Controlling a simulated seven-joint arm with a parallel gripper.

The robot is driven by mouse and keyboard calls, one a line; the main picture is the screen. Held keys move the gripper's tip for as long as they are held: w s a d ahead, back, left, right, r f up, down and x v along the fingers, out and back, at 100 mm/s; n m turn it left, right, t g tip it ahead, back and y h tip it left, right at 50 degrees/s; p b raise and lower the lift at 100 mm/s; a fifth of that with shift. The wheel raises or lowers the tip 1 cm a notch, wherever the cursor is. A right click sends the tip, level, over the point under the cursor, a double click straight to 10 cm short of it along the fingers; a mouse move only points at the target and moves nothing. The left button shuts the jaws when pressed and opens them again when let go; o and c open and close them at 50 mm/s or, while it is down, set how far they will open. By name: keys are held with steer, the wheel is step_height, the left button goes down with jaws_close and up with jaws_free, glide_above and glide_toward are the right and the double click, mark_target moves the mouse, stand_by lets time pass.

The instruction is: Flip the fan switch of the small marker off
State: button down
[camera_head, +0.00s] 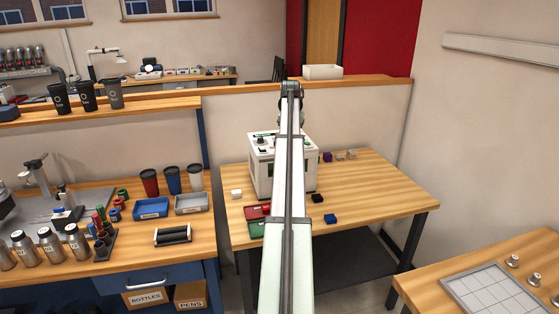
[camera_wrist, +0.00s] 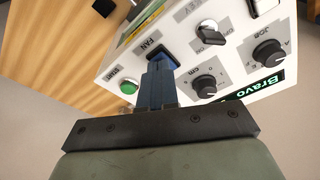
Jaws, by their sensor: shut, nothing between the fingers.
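The small marker is a white box (camera_head: 265,178) on the wooden table in the head view, partly hidden behind my arm. Its control panel (camera_wrist: 185,65) fills much of the wrist view. The dark fan switch (camera_wrist: 158,53) sits by the FAN label (camera_wrist: 152,44), largely covered by my fingertips. My gripper (camera_wrist: 160,68) is shut and empty, its blue fingers over the switch. They look close to it or touching; I cannot tell which. The switch's position is hidden. The gripper cannot be made out in the head view.
Near the fingers are a green START button (camera_wrist: 128,87), a key-like switch (camera_wrist: 209,33) and two black knobs (camera_wrist: 205,86) (camera_wrist: 267,52).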

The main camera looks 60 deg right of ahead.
steer(key=shift+f, duration=0.45)
steer(key=shift+r, duration=3.55)
